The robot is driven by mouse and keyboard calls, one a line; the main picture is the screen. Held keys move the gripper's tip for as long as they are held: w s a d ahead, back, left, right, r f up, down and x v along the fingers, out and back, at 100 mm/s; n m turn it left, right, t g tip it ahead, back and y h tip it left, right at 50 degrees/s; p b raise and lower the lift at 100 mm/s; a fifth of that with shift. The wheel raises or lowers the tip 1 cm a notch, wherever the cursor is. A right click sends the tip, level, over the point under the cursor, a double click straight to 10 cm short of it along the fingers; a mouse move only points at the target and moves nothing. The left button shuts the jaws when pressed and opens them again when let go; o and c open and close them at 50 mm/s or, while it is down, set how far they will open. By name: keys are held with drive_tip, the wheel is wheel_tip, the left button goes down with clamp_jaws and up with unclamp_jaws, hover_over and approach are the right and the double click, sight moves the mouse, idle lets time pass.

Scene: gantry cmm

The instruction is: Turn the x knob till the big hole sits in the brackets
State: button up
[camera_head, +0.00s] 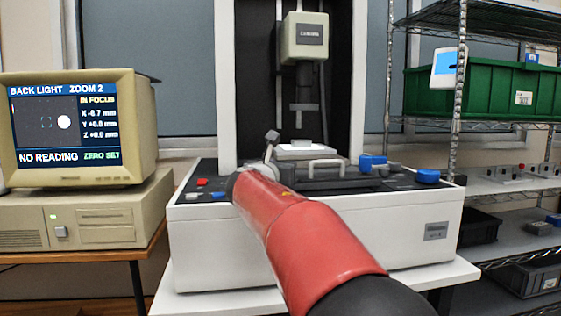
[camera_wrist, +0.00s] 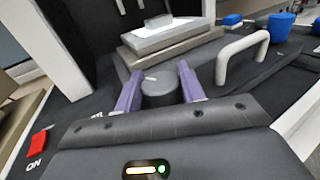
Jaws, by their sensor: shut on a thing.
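In the wrist view my gripper (camera_wrist: 158,88) has its two purple fingers on either side of a dark grey round knob (camera_wrist: 160,86) and is shut on it. The knob has a white mark on its top; no axis label shows on it. In the head view my red arm hides this knob. On the monitor screen (camera_head: 64,122) the big hole is a white disc (camera_head: 64,122), to the right of the brackets (camera_head: 46,122) and outside them. The screen reads IN FOCUS, NO READING, and an X value of about -0.7 mm, with Y and Z near zero.
The measuring machine (camera_head: 400,225) has a pale stage block (camera_wrist: 170,38) behind the knob. A light handle (camera_wrist: 243,58) arches to the knob's right, with blue knobs (camera_wrist: 281,25) beyond. A red ON switch (camera_wrist: 37,143) is at left. A shelf with a green crate (camera_head: 485,92) stands right.

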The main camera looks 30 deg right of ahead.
drive_tip(key=m+g+h+p, duration=0.2)
drive_tip(key=g, duration=0.1)
drive_tip(key=shift+w+a+r+m+h, duration=0.15)
drive_tip(key=shift+w+m+h, duration=0.05)
drive_tip(key=shift+m+h, duration=0.2)
drive_tip(key=m+g+h+p, duration=0.1)
drive_tip(key=m+g+h, duration=0.1)
drive_tip(key=g, duration=0.2)
drive_tip(key=shift+m+p, duration=0.3)
drive_tip(key=m+g, duration=0.2)
drive_tip(key=g, duration=0.1)
drive_tip(key=m+g+h, duration=0.1)
drive_tip(key=m+g, duration=0.1)
drive_tip(key=g, duration=0.1)
drive_tip(key=shift+f, duration=0.2)
drive_tip(key=shift+m+g, duration=0.6)
drive_tip(key=shift+g, duration=0.4)
drive_tip(key=shift+s+r+m+g, duration=0.1)
drive_tip(key=shift+m+g, duration=0.2)
drive_tip(key=shift+g, duration=0.1)
drive_tip(key=o, duration=1)
drive_tip(key=shift+w+a, duration=0.2)
drive_tip(key=shift+a, duration=1.05)
drive_tip(key=shift+w+a, duration=0.2)
drive_tip(key=shift+a, duration=1.05)
drive_tip(key=shift+w+a, duration=0.2)
drive_tip(key=shift+a, duration=1.05)
